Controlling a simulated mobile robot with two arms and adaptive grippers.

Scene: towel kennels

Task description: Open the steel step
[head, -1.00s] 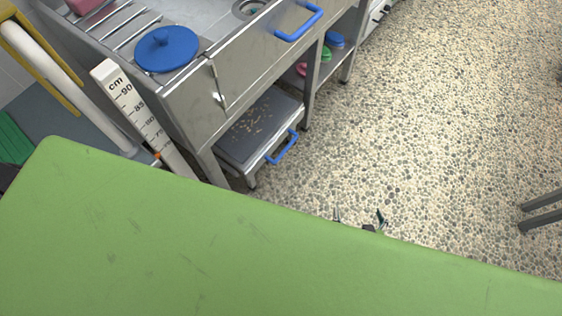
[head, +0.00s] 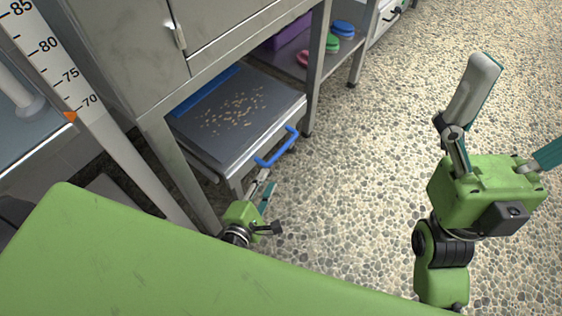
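The steel step (head: 222,150) is a low grey platform under the steel cabinet, with tan crumbs scattered on top. Its blue bar handle (head: 277,148) is on its front edge. The step's front lies about level with the cabinet legs. My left gripper (head: 266,187) is low, just below and in front of the handle, pointing up towards it. Its fingers look apart, with nothing between them, and I see no contact with the handle. My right gripper (head: 510,120) is at the right over the floor, fingers spread wide and empty, away from the step.
A cabinet leg (head: 183,170) and a white measuring post (head: 130,150) stand left of the step. Pink, green and blue round items (head: 332,43) lie on a lower shelf behind. A green surface (head: 140,265) fills the foreground. Pebbled floor (head: 370,170) is free to the right.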

